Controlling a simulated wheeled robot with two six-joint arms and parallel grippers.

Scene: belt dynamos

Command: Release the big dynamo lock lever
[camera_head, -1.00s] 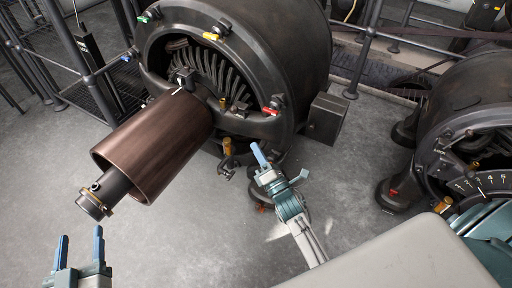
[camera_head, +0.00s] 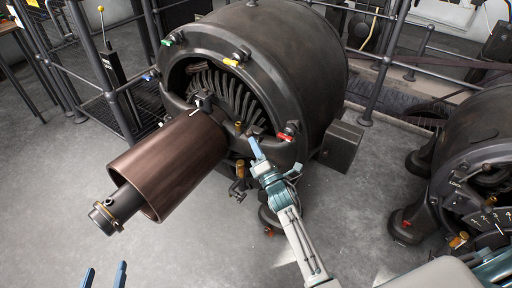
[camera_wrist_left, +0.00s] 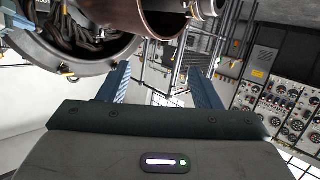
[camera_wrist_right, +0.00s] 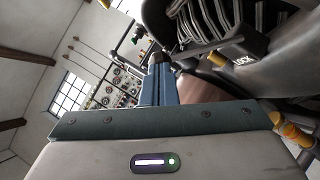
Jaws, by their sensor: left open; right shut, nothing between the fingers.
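The big dynamo (camera_head: 290,60) stands at the centre of the head view, its open front ring facing me with a brown drum (camera_head: 170,165) projecting from it. My right gripper (camera_head: 253,147) is shut and empty at the lower front of the ring. In the right wrist view its fingertips (camera_wrist_right: 160,72) are close to a dark knob (camera_wrist_right: 160,57); I cannot tell whether they touch. A LOCK label (camera_wrist_right: 241,60) shows there beside a brass-coloured piece (camera_wrist_right: 217,59). Which part is the lock lever is unclear. My left gripper (camera_head: 104,277) is open and empty, low at the left.
A smaller dynamo (camera_head: 475,140) stands at the right. Railings (camera_head: 110,60) and a tall lever (camera_head: 102,25) stand at the left. The floor at front left is clear.

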